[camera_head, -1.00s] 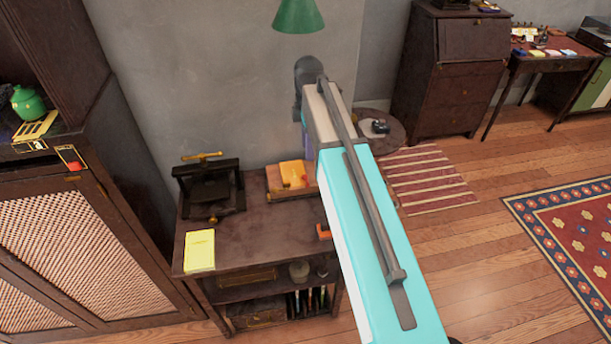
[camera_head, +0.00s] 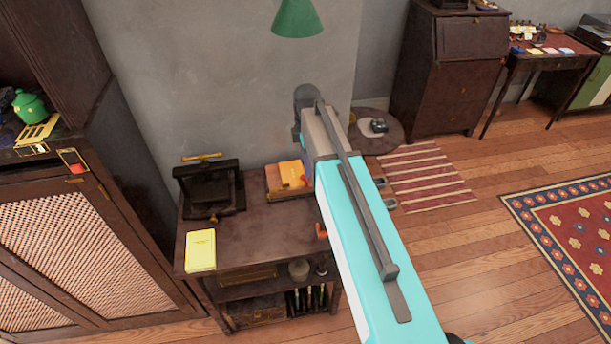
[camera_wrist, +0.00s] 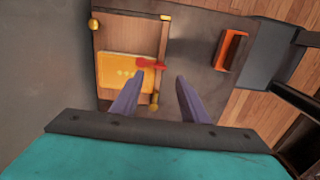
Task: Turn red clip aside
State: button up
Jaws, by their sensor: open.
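The red clip (camera_wrist: 150,64) lies across the right-hand bar of a wooden frame (camera_wrist: 130,33), its left end over a yellow card (camera_wrist: 125,72). In the head view a small red part of the clip (camera_head: 304,181) shows beside the orange-yellow card (camera_head: 285,172) on the desk, partly near my arm. My gripper (camera_wrist: 159,76) is open and empty, its two purple fingers pointing toward the clip. The left fingertip appears close to the clip; I cannot tell whether it touches.
The dark desk (camera_head: 255,237) also holds a black press (camera_head: 208,190), a yellow notepad (camera_head: 200,251) and an orange block (camera_head: 321,231), which shows in the wrist view (camera_wrist: 231,50). A grey wall stands behind. A green lamp (camera_head: 297,17) hangs above.

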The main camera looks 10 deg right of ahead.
jog(key=shift+f+p, duration=0.85)
jog(key=shift+f, duration=2.6)
grip_shut()
